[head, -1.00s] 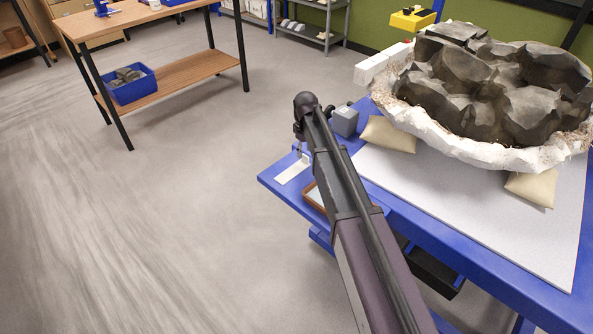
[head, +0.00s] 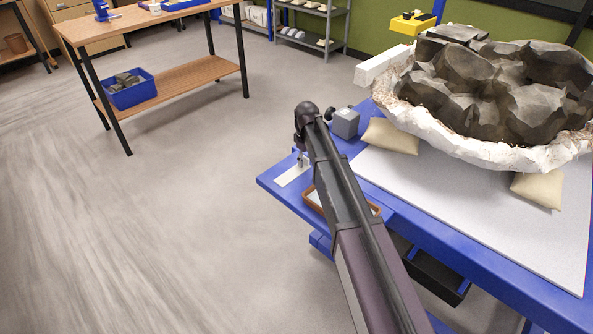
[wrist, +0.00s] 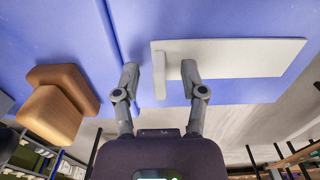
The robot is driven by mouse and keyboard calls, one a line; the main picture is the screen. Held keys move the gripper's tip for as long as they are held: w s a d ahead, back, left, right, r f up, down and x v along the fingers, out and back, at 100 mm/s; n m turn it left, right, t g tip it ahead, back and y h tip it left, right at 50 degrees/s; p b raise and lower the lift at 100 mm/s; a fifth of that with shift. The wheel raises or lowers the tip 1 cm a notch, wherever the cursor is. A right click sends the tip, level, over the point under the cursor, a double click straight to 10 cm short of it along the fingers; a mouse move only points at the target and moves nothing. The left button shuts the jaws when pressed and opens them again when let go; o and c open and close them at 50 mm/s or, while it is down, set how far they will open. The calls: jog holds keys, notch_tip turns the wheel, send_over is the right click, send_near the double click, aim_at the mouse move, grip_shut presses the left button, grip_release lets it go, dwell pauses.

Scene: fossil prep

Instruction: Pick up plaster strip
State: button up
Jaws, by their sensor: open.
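The plaster strip (head: 292,175) is a flat white piece lying on the blue table near its left corner. In the wrist view the strip (wrist: 245,57) runs to the right, and its left end, with a small upright-looking edge, shows between my fingers. My gripper (wrist: 160,78) is open, one finger on each side of that end. The right finger overlaps the strip in the picture; I cannot tell if it touches. In the head view my gripper (head: 302,158) is small, pointing down just above the strip, and my arm hides part of the area beside it.
A wood-rimmed tray (head: 376,208) lies partly behind my arm. A grey box (head: 346,122), tan sandbags (head: 390,136) and a large plaster-jacketed fossil block (head: 470,146) stand to the right. Brown blocks (wrist: 50,112) show at left in the wrist view.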

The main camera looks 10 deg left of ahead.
grip_shut()
jog(key=shift+r, duration=0.1)
dwell(0.4)
notch_tip(320, 180, up, 10)
jog(key=p, duration=1)
dwell(0.5)
jog(key=c, duration=0.7)
grip_release()
grip_shut()
